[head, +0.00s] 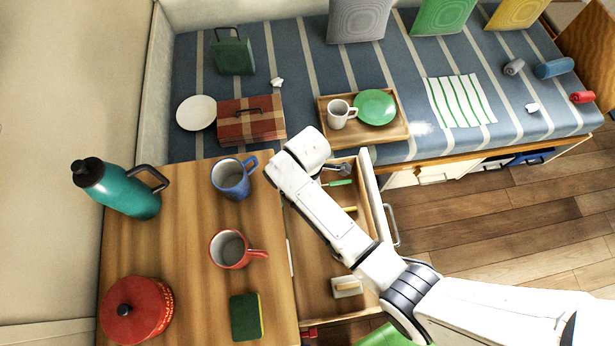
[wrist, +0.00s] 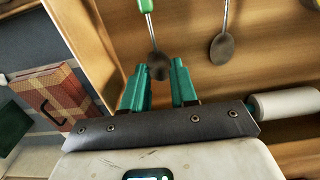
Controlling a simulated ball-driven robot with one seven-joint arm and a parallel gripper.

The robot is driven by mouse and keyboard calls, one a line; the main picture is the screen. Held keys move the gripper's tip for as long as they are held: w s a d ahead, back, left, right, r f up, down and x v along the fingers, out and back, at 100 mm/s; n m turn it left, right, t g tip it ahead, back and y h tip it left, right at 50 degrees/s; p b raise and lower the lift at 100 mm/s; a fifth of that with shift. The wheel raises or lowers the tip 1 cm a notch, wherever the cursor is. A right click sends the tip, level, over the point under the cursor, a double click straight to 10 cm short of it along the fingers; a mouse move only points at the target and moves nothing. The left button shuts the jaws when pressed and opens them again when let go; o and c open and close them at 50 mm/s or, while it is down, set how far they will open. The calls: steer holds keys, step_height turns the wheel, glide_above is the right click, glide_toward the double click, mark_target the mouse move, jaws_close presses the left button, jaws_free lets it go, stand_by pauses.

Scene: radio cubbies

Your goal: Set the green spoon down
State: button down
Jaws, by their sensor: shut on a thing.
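The green spoon has a green handle (wrist: 146,5) and a dark bowl (wrist: 158,70). In the wrist view the bowl end lies between the teal fingertips of my gripper (wrist: 160,65), which is shut on it. The handle points away from the gripper, over the wooden drawer floor. In the head view a green handle (head: 341,183) shows in the open drawer (head: 318,255), just beyond my arm's end. My arm hides most of the gripper there. I cannot tell whether the spoon touches the drawer floor.
Another spoon (wrist: 222,48) lies beside it, and a yellow handle (head: 350,209) shows in the drawer. The table at left holds a blue mug (head: 231,180), red mug (head: 229,250), teal bottle (head: 120,190), red pot (head: 135,312) and sponge (head: 245,317). A tray (head: 385,137) stands on the bench.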

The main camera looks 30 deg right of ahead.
steer(key=shift+f, duration=0.7)
steer(key=shift+f, duration=0.15)
steer(key=c, duration=0.9)
jaws_free()
step_height(320, 180, up, 12)
steer(key=shift+r+p, duration=0.2)
steer(key=shift+p, duration=0.35)
steer(key=shift+s+d, duration=0.1)
